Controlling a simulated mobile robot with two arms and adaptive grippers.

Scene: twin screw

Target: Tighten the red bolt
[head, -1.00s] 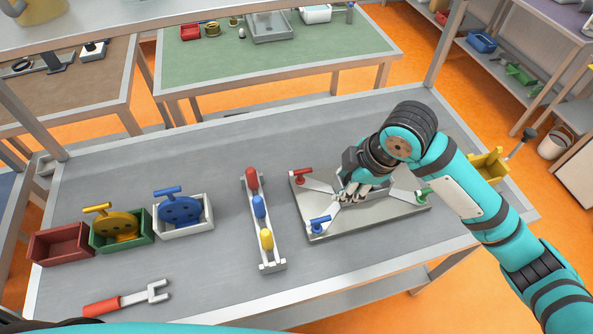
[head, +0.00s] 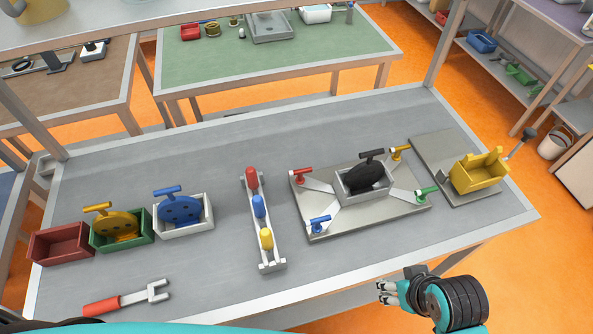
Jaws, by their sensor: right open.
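The red bolt (head: 302,173), with a T-shaped head, stands at the far left corner of a grey metal plate (head: 335,230) on the table. A grey box at the plate's middle holds a black disc with a handle (head: 365,177). My right gripper (head: 384,292) is open and empty, in front of the table's near edge and well away from the red bolt. My left gripper is not in view.
A rack (head: 270,266) with red, blue and yellow pieces stands left of the plate. A wrench with a red handle (head: 128,299) lies at front left. Red, green and white bins (head: 195,232) stand at left. A yellow box device (head: 478,174) is at right.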

